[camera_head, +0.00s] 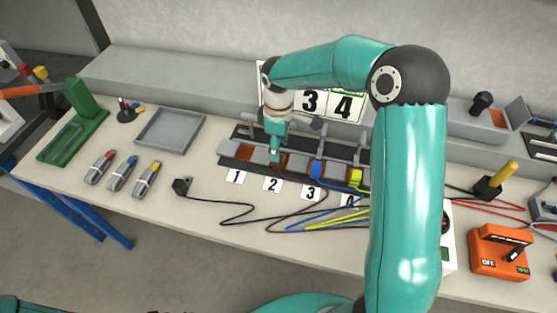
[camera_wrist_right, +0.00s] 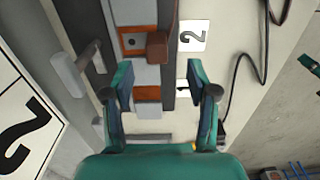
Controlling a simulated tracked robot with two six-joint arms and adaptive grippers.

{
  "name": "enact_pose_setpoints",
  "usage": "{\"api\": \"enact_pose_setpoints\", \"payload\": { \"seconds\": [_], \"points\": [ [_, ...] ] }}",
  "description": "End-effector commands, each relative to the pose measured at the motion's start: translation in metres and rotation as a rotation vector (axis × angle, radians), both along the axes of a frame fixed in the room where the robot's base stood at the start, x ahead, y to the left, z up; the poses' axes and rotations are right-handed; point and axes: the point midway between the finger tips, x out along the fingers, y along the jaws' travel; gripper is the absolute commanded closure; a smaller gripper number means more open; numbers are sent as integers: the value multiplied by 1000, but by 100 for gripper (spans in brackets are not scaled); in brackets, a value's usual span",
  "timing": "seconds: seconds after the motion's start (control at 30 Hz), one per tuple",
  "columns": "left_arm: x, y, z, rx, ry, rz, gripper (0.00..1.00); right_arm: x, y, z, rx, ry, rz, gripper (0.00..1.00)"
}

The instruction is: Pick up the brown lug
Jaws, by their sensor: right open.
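The brown lug (camera_wrist_right: 158,46) is a small block at the slot marked 2 of the terminal strip. In the head view it is mostly hidden behind my right gripper (camera_head: 275,153), which points down over that slot. In the right wrist view my right gripper (camera_wrist_right: 160,76) is open. The lug lies just beyond its fingertips, roughly between them, and I see no contact. The label 2 (camera_wrist_right: 193,36) lies beside the lug. My left gripper is not in view.
A blue lug (camera_head: 315,170) and a yellow-green lug (camera_head: 356,178) sit further right on the strip. Cables (camera_head: 235,205) cross the table in front. An orange box (camera_head: 499,252) is right.

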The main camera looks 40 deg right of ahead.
Motion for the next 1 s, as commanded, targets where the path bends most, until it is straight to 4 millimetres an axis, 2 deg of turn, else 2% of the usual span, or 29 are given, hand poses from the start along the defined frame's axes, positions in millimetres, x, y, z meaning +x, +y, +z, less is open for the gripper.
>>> {"api": "enact_pose_setpoints", "payload": {
  "seconds": [0.1, 0.37, 0.6, 0.73, 0.93, 1.0],
  "points": [
    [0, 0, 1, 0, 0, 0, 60, 1, 1, -14, 0, 1, 2, 42],
    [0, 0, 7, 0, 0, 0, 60, 3, 1, -30, 1, 2, 3, 42],
    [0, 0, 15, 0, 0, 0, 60, 7, 0, -64, 1, 2, 3, 42],
    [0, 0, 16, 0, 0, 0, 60, 8, 0, -71, 1, -1, 4, 42],
    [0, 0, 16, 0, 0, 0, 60, 8, 0, -72, 0, -1, 5, 42],
    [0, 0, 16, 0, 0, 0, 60, 8, 0, -72, 0, -1, 5, 53]
  ]
}}
